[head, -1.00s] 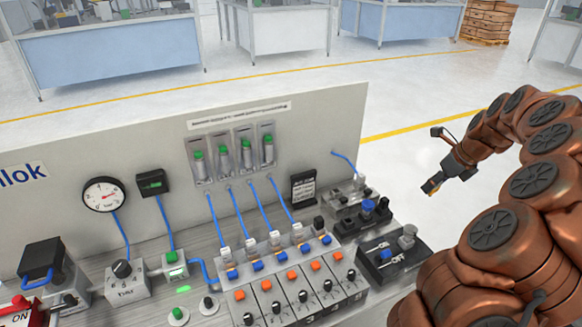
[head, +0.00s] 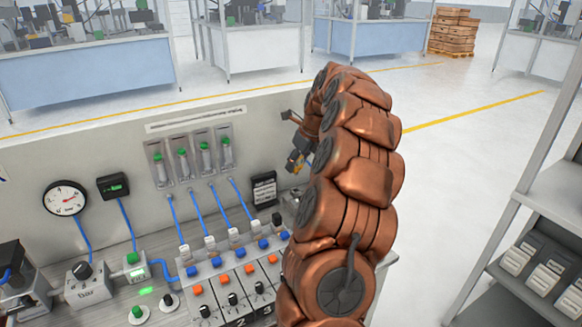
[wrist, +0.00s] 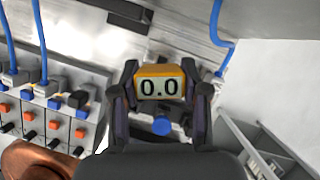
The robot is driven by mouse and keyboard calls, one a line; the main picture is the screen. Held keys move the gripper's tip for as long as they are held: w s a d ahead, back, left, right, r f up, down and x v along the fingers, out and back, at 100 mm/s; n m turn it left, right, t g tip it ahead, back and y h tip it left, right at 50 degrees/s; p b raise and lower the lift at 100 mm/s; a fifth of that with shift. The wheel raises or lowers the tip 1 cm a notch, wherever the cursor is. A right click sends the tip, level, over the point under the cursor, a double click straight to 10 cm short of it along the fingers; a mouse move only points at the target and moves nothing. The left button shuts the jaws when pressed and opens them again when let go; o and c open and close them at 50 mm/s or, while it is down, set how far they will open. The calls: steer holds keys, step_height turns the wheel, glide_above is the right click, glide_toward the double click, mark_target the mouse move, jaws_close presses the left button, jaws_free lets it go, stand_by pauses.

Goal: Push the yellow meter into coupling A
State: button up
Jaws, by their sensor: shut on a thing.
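The yellow meter (wrist: 161,72) has a display reading 0.0 and sits between the two dark fingers of my gripper (wrist: 160,68) in the wrist view. In the head view my gripper (head: 295,162) shows small at the left edge of my arm, in front of the panel's right end, with a bit of the yellow meter beside it. Coupling A cannot be made out by name.
A row of valve blocks (wrist: 50,115) with blue and orange buttons stands left of the gripper. A blue hose (wrist: 216,35) runs at the right. A black sign (head: 264,190) stands near the gripper. A grey shelf (head: 530,270) stands at the right. My arm hides the bench's right end.

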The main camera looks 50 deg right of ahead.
mark_target(296, 171)
steer(key=shift+w+f, duration=0.1)
steer(key=shift+f, duration=0.1)
steer(key=shift+f+b, duration=0.7)
steer(key=shift+f, duration=1.9)
steer(key=shift+f+b, duration=0.45)
steer(key=shift+f, duration=0.6)
steer(key=o, duration=1.2)
steer(key=shift+r, duration=0.15)
steer(key=shift+r+p, duration=1.7)
steer(key=shift+r, duration=2.65)
